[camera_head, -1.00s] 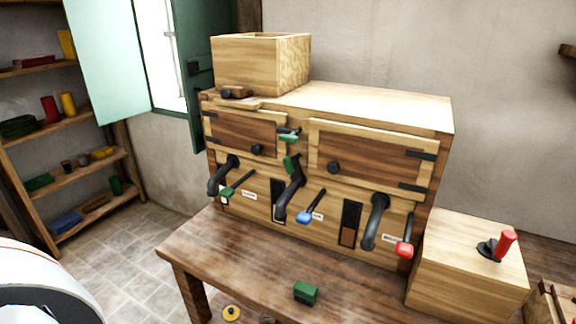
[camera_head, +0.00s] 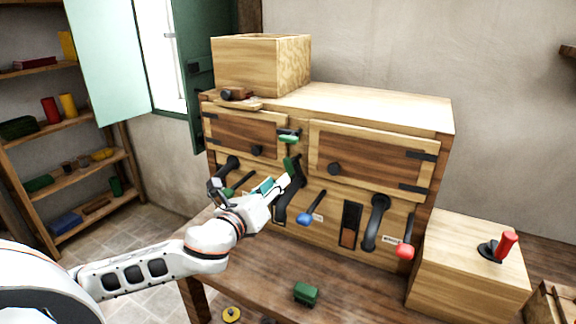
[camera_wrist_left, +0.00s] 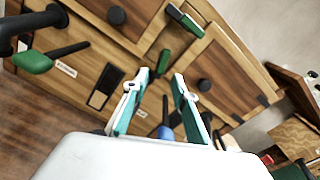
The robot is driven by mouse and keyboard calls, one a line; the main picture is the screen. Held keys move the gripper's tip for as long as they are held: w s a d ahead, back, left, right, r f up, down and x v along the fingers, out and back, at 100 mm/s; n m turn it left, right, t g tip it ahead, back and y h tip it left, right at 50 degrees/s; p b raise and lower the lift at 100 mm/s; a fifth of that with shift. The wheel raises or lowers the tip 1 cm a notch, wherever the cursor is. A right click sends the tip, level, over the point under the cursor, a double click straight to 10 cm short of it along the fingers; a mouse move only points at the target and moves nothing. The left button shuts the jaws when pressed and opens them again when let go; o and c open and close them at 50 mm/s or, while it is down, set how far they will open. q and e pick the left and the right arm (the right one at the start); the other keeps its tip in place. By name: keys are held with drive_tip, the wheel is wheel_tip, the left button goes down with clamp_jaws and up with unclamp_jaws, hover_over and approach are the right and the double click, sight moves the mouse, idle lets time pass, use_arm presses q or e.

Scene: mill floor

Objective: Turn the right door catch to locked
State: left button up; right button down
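The wooden cabinet has a left door (camera_head: 235,135) and a right door (camera_head: 368,160). Two green catches sit between them: an upper one (camera_head: 289,135) lying roughly level, and a lower one (camera_head: 291,164) standing steeply beside the right door's left edge. My left gripper (camera_head: 285,182) is just in front of and below the lower catch. In the left wrist view its fingers (camera_wrist_left: 161,75) are apart, with a dark green piece showing between or beyond the tips; contact cannot be told. The upper catch (camera_wrist_left: 185,20) shows beyond them. My right gripper is not in view.
Black curved handles (camera_head: 375,222) and a blue lever (camera_head: 310,207), a green lever and a red lever (camera_head: 404,249) stick out below the doors. A box with a red-handled lever (camera_head: 507,243) stands right. A green block (camera_head: 306,292) lies on the table (camera_head: 370,290).

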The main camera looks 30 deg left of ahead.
sight(286, 166)
use_arm(q)
drive_tip(key=shift+m, duration=0.7)
drive_tip(key=w, duration=0.2)
drive_tip(key=w+r, duration=0.1)
drive_tip(key=w, duration=0.2)
drive_tip(key=w+p, duration=0.1)
drive_tip(key=w, duration=0.2)
drive_tip(key=shift+w+a+r, duration=0.25)
drive_tip(key=shift+a, duration=0.05)
clamp_jaws()
